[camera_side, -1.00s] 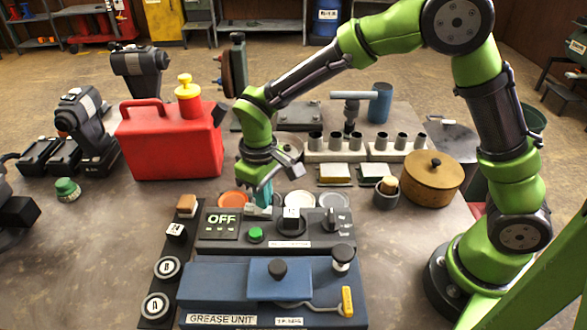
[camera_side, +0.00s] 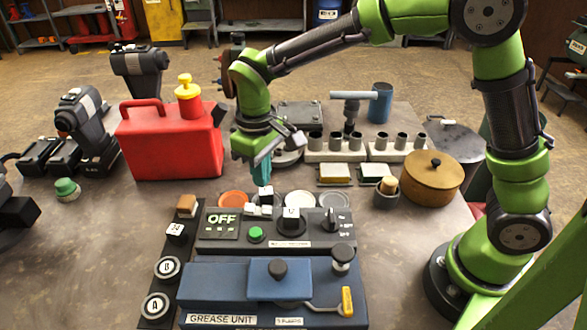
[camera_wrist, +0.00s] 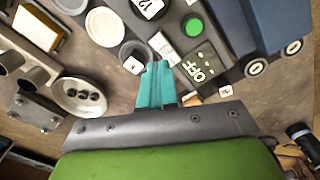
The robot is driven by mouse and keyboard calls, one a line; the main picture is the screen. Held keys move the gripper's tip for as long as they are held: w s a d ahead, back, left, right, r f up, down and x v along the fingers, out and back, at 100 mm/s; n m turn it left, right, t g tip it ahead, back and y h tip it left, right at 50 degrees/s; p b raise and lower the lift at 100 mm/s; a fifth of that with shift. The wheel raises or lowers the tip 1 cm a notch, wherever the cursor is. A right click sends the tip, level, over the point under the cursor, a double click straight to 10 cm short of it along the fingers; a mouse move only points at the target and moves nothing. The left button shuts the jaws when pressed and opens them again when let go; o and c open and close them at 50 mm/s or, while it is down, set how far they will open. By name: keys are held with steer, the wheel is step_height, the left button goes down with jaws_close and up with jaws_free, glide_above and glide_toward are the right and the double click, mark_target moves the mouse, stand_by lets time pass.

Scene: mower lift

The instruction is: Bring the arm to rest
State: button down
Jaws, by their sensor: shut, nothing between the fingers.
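My gripper (camera_side: 262,174) hangs above the back edge of the dark control panel (camera_side: 210,242), its teal fingers pointing down.
A blue grease unit (camera_side: 225,285) stands in front of the panel. A red fuel can (camera_side: 165,147) stands to the left of my gripper. A brown lidded pot (camera_side: 432,178) and a row of metal cups (camera_side: 402,141) are to the right.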

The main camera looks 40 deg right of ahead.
steer(key=shift+s+f, duration=0.4)
steer(key=shift+s, duration=0.1)
steer(key=s+d+r+m+t+y, duration=0.2)
steer(key=s+d+r+m+t, duration=0.5)
steer(key=s+d+r, duration=0.5)
steer(key=s+d, duration=0.1)
steer(key=s, duration=0.2)
steer(key=shift+d, duration=0.25)
steer(key=c, duration=1.8)
jaws_free()
steer(key=shift+c, duration=0.2)
